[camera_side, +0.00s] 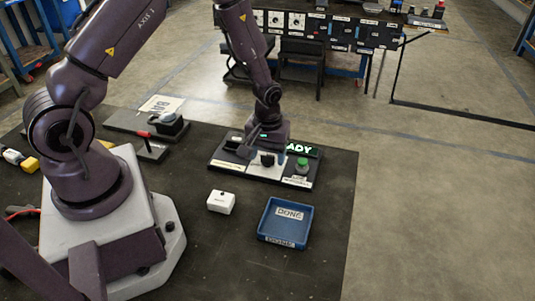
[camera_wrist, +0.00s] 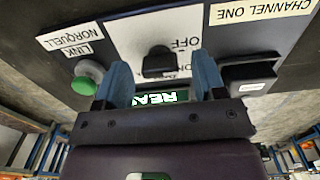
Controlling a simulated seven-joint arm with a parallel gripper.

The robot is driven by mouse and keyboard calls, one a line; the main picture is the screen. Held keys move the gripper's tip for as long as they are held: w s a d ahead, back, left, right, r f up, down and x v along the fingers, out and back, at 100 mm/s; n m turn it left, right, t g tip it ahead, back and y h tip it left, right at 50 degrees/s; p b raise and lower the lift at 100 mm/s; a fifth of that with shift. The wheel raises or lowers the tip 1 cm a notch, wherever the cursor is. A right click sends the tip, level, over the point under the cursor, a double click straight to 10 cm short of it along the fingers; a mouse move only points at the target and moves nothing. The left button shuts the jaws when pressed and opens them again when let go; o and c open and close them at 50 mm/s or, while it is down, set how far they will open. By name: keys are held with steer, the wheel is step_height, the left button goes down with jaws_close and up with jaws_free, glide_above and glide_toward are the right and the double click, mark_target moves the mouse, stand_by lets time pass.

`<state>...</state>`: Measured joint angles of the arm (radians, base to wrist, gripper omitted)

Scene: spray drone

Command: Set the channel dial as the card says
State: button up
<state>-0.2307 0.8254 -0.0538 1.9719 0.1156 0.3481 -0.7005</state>
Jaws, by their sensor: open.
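The black channel dial (camera_wrist: 160,62) sits on a white plate (camera_wrist: 125,35) of the control panel, with "OFF" printed beside it. Its exact setting is hard to read. The dial also shows in the side view (camera_side: 267,160). A card reading "CHANNEL ONE" (camera_wrist: 262,13) lies at the panel's edge in the wrist view. My gripper (camera_wrist: 163,80) is open and empty, its blue fingers apart near the dial, one toward each side; contact cannot be told. In the side view my gripper (camera_side: 262,142) is over the panel's back part.
A green button (camera_wrist: 88,78) sits left of the dial and a black block (camera_wrist: 250,76) right of it in the wrist view. A lit green display (camera_side: 303,149) reads "ADY", partly hidden. A blue "DONE" tray (camera_side: 265,232) and a white box (camera_side: 221,202) stand in front.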

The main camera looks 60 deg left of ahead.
steer(key=shift+f, duration=0.3)
steer(key=c, duration=0.9)
steer(key=m, duration=0.4)
steer(key=shift+m, duration=2.3)
